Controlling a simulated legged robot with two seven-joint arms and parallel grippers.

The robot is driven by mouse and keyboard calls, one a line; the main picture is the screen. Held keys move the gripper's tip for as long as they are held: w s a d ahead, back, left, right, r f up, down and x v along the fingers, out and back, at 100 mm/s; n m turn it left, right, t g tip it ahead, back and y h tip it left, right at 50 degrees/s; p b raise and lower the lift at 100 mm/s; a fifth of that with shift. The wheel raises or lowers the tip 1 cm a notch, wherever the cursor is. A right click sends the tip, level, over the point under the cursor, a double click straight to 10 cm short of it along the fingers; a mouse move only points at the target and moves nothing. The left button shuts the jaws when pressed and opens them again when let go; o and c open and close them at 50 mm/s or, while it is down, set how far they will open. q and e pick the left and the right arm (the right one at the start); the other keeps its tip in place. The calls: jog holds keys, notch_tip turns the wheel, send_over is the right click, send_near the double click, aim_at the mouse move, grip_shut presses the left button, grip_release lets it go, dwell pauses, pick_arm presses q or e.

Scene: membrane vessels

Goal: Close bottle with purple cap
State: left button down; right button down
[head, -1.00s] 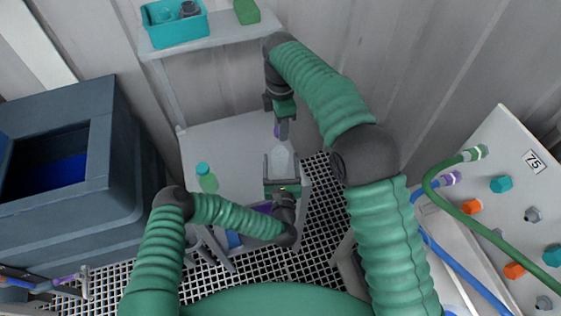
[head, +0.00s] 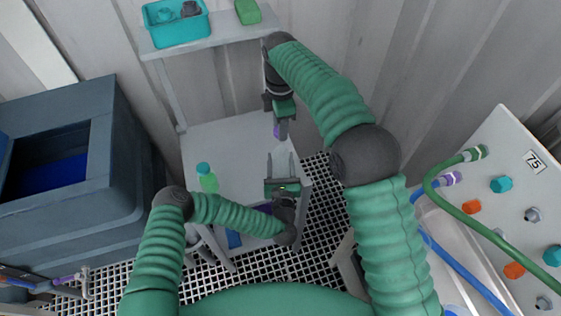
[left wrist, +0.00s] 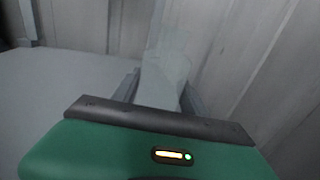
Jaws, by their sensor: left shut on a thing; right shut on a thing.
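The clear, translucent bottle (left wrist: 165,75) stands between the fingers of my left gripper (head: 281,160), which is shut on it over the small table. Its outline is faint in the head view. My right gripper (head: 282,128) points down just beyond the left one. It is shut on the purple cap (head: 277,132), of which only a small part shows. The cap appears to be near the top of the bottle; I cannot tell whether they touch.
A green bottle with a teal cap (head: 207,178) stands on the grey table (head: 225,140), left of my grippers. A shelf (head: 215,38) behind holds a teal bin (head: 178,32) and a green box (head: 247,11). A dark tank (head: 60,160) is at left; a hose panel (head: 515,190) at right.

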aim_at(280, 148)
jog(key=shift+s+f, duration=0.1)
jog(key=shift+f, duration=2.3)
jog(key=shift+f, duration=0.9)
jog(key=shift+f, duration=0.55)
